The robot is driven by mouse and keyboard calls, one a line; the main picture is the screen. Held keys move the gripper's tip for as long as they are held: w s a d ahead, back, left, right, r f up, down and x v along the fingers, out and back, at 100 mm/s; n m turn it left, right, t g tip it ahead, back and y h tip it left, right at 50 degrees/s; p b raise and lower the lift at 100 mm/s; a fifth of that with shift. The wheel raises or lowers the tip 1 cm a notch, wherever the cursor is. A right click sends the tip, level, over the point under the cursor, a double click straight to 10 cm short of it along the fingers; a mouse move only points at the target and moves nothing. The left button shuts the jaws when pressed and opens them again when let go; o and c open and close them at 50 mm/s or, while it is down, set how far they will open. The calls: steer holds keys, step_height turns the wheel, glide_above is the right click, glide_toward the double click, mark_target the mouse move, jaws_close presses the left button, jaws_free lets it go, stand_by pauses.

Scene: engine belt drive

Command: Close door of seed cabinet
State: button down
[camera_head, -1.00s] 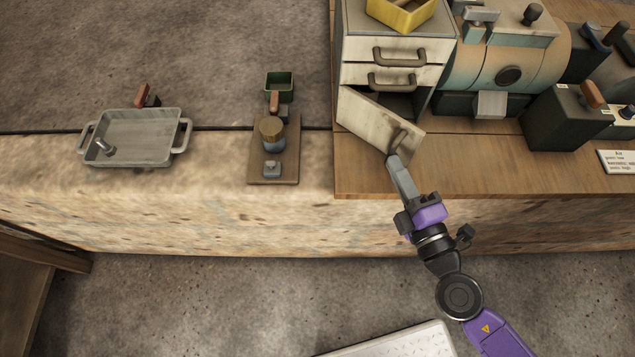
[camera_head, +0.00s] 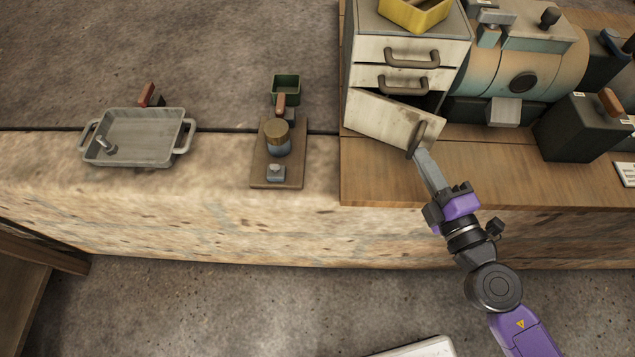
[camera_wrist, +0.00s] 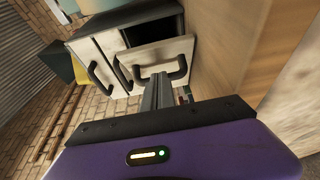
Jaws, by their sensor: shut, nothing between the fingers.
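The seed cabinet (camera_head: 354,60) is a grey-white unit with two shut drawers above a door. Its door (camera_head: 392,119) is hinged at the left and stands partly open, with a dark gap behind its right side. The door handle (camera_head: 417,138) is a dark curved bar near the free edge. My gripper (camera_head: 422,158) is shut and empty, its fingertips at the handle on the door's outer face; I cannot tell whether they touch. In the wrist view the door (camera_wrist: 166,54) and its handle (camera_wrist: 160,75) are just beyond my fingers (camera_wrist: 158,88).
A yellow bin (camera_head: 414,14) sits on top of the cabinet. A teal and tan drum machine (camera_head: 530,65) and a dark box (camera_head: 582,127) stand to the right. A grey tray (camera_head: 140,138) and a small wooden stand (camera_head: 263,172) are at the left.

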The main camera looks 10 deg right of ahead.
steer(key=shift+w+d+n+y+b, duration=0.35)
steer(key=shift+w+d+n+y, duration=0.6)
steer(key=shift+y, duration=0.35)
steer(key=shift+w+d+r+m+p, duration=0.1)
steer(key=shift+w+d+m+p, duration=0.3)
steer(key=shift+w+d, duration=0.8)
steer(key=shift+w+d+p, duration=0.45)
steer(key=shift+w+d, duration=0.15)
steer(key=shift+d, duration=0.05)
steer(key=b+v, duration=0.1)
steer(key=v, duration=0.5)
steer(key=shift+s, duration=0.15)
steer(key=shift+v, duration=0.8)
